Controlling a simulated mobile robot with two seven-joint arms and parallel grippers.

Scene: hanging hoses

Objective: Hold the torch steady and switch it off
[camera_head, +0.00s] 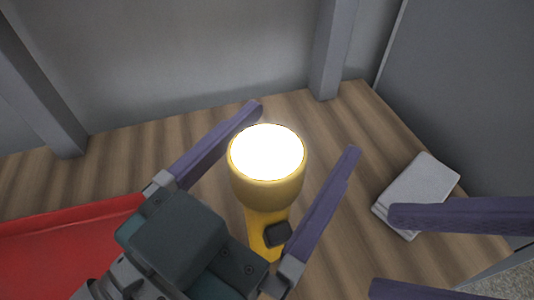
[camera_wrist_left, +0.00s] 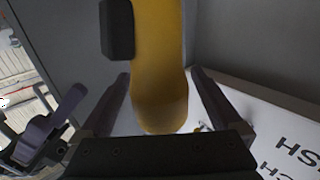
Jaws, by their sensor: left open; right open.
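The yellow torch (camera_head: 267,190) stands roughly upright in the head view, its lens (camera_head: 266,152) glowing bright white. A dark switch (camera_head: 277,234) sits on its handle. In the left wrist view the torch's yellow body (camera_wrist_left: 158,75) fills the upper middle, with the black switch (camera_wrist_left: 117,28) on its left side. My left gripper (camera_head: 302,132) is open, its two purple fingers on either side of the torch with visible gaps. My right gripper (camera_head: 384,252) is open and empty, to the right of the torch. Part of it also shows at the left of the left wrist view.
A red container (camera_head: 70,225) is at the left on the wooden surface (camera_head: 340,115). A light grey flat object (camera_head: 425,182) lies at the right, partly behind a right finger. Grey walls and posts stand behind. A white lettered surface (camera_wrist_left: 270,125) shows in the left wrist view.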

